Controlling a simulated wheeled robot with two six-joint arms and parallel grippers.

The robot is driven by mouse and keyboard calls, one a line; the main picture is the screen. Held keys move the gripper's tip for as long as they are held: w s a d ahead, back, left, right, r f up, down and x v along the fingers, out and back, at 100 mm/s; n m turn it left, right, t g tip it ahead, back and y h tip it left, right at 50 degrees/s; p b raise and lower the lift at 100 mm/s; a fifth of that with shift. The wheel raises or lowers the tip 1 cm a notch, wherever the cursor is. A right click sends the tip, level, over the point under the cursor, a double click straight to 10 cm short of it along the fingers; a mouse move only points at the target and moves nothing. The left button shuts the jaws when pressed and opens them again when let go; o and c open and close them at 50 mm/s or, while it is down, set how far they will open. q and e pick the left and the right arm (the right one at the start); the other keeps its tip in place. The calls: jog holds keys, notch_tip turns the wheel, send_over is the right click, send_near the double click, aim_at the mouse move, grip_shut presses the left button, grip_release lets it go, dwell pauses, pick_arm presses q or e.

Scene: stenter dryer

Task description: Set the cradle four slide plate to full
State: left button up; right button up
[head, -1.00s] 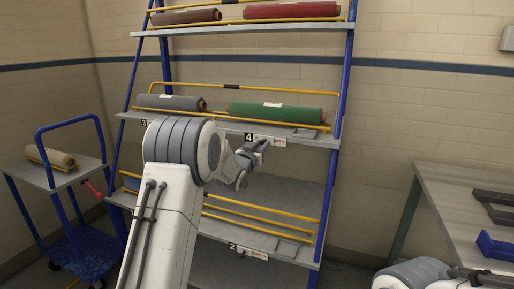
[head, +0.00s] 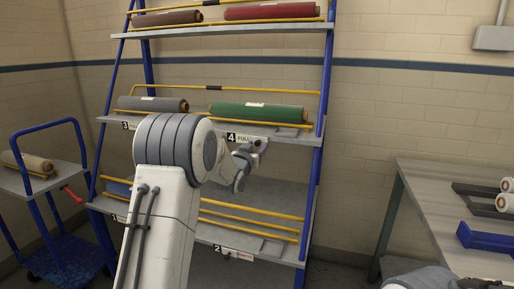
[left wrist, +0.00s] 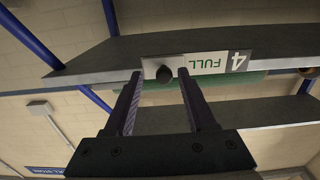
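The cradle four slide plate (left wrist: 163,68) is a small pale plate with a dark round knob (left wrist: 163,74), on the front edge of the middle shelf. Beside it, the label (left wrist: 215,62) reads 4 and a green FULL, upside down in the left wrist view; the label also shows in the head view (head: 246,138). My left gripper (left wrist: 160,76) is open, with its fingers on either side of the knob and a visible gap to each. It also shows in the head view (head: 259,146). A green roll (head: 258,112) lies above the label. My right gripper is not in view.
The blue-framed rack (head: 322,85) holds grey (head: 152,104), brown (head: 167,18) and red (head: 270,11) rolls. A trolley (head: 52,178) with a roll stands left. A grey table (head: 428,200) with a blue holder (head: 485,237) stands right.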

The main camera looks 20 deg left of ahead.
pick_arm(q)
jog(key=shift+s, duration=0.1)
jog(key=s, duration=1)
jog(key=shift+s+d, duration=0.15)
jog(key=shift+d, duration=0.05)
